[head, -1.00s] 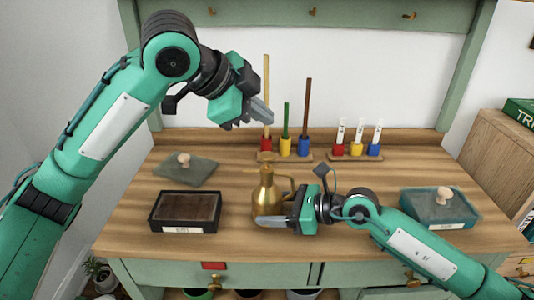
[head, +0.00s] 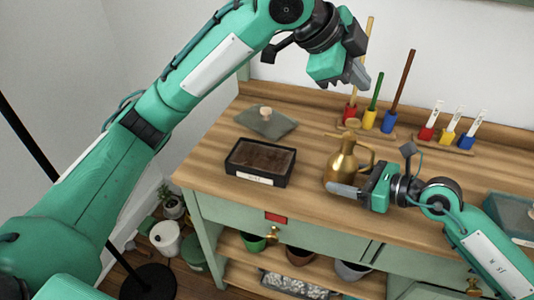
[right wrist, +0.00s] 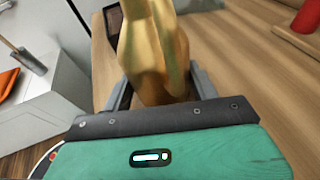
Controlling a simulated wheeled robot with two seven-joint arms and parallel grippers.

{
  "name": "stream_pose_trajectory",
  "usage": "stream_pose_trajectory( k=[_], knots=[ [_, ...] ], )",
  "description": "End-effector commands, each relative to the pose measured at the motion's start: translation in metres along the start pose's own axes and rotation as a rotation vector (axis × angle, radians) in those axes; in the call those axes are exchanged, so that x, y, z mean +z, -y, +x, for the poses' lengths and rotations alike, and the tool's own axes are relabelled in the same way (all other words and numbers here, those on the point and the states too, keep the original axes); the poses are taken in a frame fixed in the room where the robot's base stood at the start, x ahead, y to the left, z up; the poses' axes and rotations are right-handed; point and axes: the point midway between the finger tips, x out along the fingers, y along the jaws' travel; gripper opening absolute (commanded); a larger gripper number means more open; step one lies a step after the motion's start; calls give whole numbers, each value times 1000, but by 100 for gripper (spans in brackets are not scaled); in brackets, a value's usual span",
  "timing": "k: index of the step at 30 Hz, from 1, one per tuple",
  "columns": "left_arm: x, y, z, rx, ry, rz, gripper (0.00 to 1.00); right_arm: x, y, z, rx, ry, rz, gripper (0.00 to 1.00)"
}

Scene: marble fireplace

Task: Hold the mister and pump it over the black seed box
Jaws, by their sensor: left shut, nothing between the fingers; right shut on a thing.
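The brass mister (head: 345,160) stands on the wooden bench, to the right of the black seed box (head: 250,178). My right gripper (head: 345,190) is shut on the lower body of the mister, which also fills the middle of the right wrist view (right wrist: 155,55) between the two fingers. The seed box is open and filled with dark soil, with a white label on its front. Its grey-green lid with a knob (head: 266,122) lies behind it. My left gripper (head: 362,80) is shut and empty, held up above and behind the mister, in front of the coloured sticks.
Behind the mister, upright sticks in coloured holders (head: 368,120) stand at the back edge. Labelled tubes in a rack (head: 450,130) are farther right. A second, lidded box (head: 510,215) sits at the right. Pots stand on the shelf below.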

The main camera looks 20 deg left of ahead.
Motion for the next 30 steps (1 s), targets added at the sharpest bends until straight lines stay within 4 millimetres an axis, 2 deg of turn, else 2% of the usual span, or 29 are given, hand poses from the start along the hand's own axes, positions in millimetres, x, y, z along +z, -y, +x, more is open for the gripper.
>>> stream_pose_trajectory(
  k=[2,3,6,7,15,19,23,30],
  knots=[
    [0,0,0,0,0,0,0,0,0,0,0,0,0,47],
    [0,0,0,0,0,0,0,0,0,0,0,0,0,63],
    [0,0,0,0,0,0,0,0,0,0,0,0,0,83],
    [0,0,0,0,0,0,0,0,0,0,0,0,0,85],
    [0,0,0,0,0,0,0,0,0,-1,0,0,0,85],
    [0,0,0,0,0,0,0,-1,1,-8,-1,-2,2,85],
    [0,0,0,0,0,0,0,-1,1,-27,-2,-2,1,85],
    [0,0,0,0,0,0,0,-2,1,-75,-3,-2,1,85]
  ],
)
